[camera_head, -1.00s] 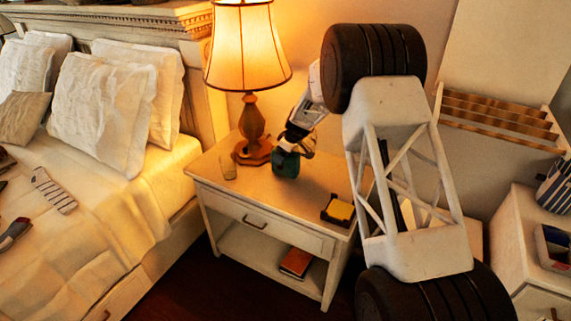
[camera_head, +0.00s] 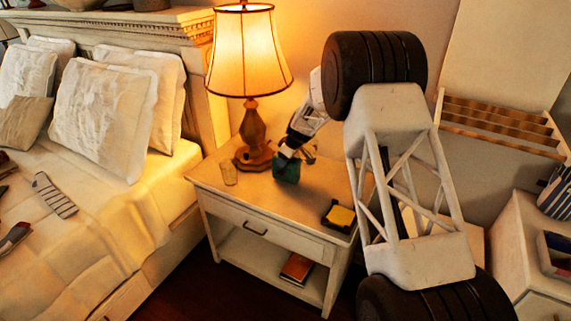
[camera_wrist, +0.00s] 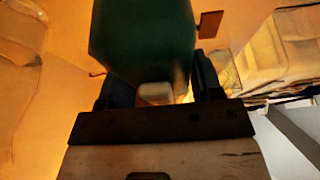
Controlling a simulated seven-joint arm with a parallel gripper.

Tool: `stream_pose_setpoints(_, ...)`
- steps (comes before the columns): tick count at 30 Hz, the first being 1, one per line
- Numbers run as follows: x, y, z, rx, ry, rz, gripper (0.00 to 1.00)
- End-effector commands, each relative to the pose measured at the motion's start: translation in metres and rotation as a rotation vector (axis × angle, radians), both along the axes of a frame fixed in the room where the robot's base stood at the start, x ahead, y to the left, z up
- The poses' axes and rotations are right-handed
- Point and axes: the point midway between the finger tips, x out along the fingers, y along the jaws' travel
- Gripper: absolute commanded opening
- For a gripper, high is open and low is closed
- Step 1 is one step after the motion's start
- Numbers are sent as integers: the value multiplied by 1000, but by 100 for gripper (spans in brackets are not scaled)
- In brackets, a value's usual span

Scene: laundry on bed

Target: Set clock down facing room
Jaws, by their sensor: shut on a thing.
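The clock is a small dark green block (camera_head: 286,168) at the top of the nightstand, just right of the lamp's base. My gripper (camera_head: 290,153) is shut on it from above and behind. In the wrist view the green clock (camera_wrist: 143,42) fills the space between the two dark fingers (camera_wrist: 152,85). Its face is not visible in either view. The clock's lower edge is close to the nightstand top (camera_head: 262,200); I cannot tell whether it touches.
A lit lamp (camera_head: 252,130) and a small glass (camera_head: 229,173) stand left of the clock. A dark tray with a yellow pad (camera_head: 341,216) lies to the right. The front middle of the top is clear. A bed (camera_head: 90,225) stands at left.

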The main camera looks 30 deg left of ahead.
Motion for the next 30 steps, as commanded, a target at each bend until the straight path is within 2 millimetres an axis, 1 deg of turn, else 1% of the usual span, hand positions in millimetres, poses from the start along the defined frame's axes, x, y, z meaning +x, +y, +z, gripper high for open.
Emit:
stream_pose_setpoints(8, 1, 0, 12, 1, -3, 1, 0)
stream_pose_setpoints(11, 1, 0, 22, 2, -4, 1, 0)
stream_pose_setpoints(15, 1, 0, 40, 2, -3, 0, 0)
stream_pose_setpoints(18, -9, -7, 37, 0, 0, 0, 0)
stream_pose_setpoints(23, -24, -19, 40, 1, -1, 0, 0)
stream_pose_setpoints(30, -50, -40, 42, 0, -1, 0, 0)
